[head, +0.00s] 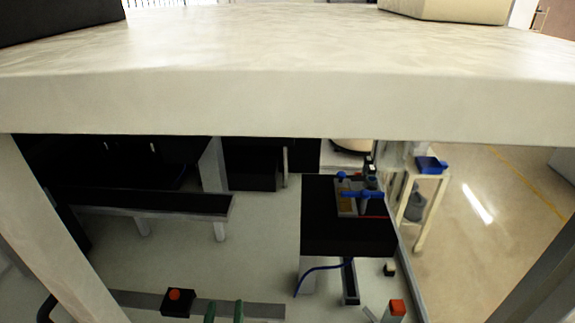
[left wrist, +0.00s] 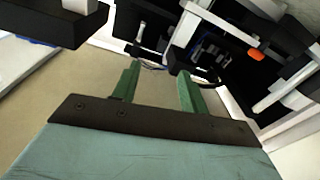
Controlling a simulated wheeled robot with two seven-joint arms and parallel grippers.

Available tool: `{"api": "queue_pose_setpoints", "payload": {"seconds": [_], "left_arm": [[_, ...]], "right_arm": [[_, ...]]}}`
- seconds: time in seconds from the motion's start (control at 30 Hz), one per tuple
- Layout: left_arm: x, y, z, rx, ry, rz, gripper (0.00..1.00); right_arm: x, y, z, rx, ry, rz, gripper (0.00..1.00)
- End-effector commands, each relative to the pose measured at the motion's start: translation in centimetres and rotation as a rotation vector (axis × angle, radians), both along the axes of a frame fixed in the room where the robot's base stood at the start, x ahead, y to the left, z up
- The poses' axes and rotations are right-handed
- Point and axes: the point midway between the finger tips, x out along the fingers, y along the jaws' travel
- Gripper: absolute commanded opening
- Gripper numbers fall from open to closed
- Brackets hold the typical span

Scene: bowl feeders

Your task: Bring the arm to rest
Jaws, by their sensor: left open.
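My left gripper (head: 224,312) shows only by its two green fingertips at the bottom edge of the head view. In the left wrist view the same gripper (left wrist: 159,72) has its two green fingers apart with nothing between them. The grey-green gripper body fills the bottom of that view. My left arm is otherwise hidden in the head view. My right gripper is in neither view.
A pale beam (head: 290,100) crosses the head view. Below it are a dark-topped bench (head: 150,203), a black block (head: 345,235) with blue-handled parts, and a black box with a red button (head: 176,300). Dark machinery (left wrist: 225,60) lies beyond the fingers in the wrist view.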

Motion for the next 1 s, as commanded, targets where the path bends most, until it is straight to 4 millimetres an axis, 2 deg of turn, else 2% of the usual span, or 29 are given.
{"api": "queue_pose_setpoints", "payload": {"seconds": [0.1,0.2,0.3,0.43,0.57,0.8,1.0], "left_arm": [[-0.1,-2.8,1.9,-0.009,0.021,-0.203,0.44],[-0.8,-4.7,2.6,0.007,0.076,-0.354,0.44],[-1.9,-5.9,2.8,0.038,0.164,-0.478,0.44],[-3.7,-6.2,2.3,0.095,0.321,-0.589,0.44],[-5.9,-4.9,1.2,0.158,0.52,-0.634,0.44],[-10.5,0.5,-0.3,0.241,0.901,-0.545,0.44],[-13.6,4.6,-0.3,0.26,1.112,-0.415,0.44]], "right_arm": [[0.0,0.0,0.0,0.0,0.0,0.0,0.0],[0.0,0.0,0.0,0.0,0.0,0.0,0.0],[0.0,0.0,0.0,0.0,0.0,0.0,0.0],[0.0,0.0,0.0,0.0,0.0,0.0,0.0],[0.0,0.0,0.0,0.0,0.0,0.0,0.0],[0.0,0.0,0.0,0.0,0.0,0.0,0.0],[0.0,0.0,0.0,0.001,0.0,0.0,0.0]]}}
